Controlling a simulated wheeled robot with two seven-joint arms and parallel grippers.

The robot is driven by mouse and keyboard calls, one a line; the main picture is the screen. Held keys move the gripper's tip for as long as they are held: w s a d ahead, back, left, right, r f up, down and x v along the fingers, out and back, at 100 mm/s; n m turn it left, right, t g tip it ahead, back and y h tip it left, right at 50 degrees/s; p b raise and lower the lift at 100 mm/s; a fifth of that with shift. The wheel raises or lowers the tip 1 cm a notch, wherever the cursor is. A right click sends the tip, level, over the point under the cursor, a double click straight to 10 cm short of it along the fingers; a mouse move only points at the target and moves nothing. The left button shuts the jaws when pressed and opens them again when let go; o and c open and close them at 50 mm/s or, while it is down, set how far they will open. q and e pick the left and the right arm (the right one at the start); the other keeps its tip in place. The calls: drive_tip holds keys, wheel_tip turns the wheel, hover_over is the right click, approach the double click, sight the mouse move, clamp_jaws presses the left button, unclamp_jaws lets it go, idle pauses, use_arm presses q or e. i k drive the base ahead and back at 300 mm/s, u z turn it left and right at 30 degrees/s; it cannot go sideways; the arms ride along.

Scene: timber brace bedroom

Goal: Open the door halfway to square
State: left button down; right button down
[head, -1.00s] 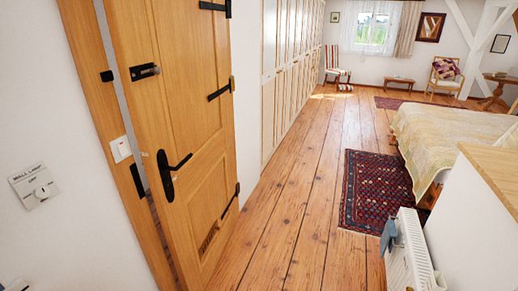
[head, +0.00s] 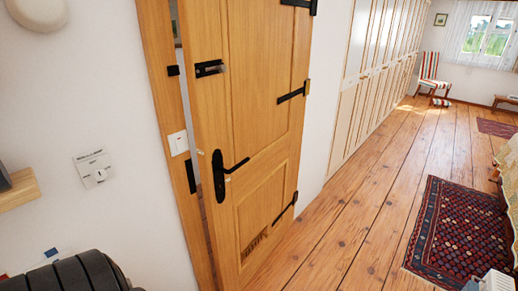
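The wooden door (head: 255,100) stands slightly ajar in the head view, with a narrow gap between its left edge and the door frame (head: 166,110). Its black lever handle (head: 228,172) is on the left side of the door, with a black bolt (head: 208,69) above it. Black strap hinges (head: 293,94) are on the right edge. A dark rounded part of mine shows at the bottom left. Neither of my grippers is in view, and nothing is seen touching the door or its handle.
A wooden shelf (head: 18,190) juts in at the left edge. White wardrobes (head: 372,75) line the wall beyond. The plank floor (head: 350,220) is clear up to a patterned rug (head: 462,232).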

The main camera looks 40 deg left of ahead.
sight(253, 109)
drive_tip(key=u, duration=0.05)
drive_tip(key=i, duration=4)
drive_tip(key=u, duration=3.65)
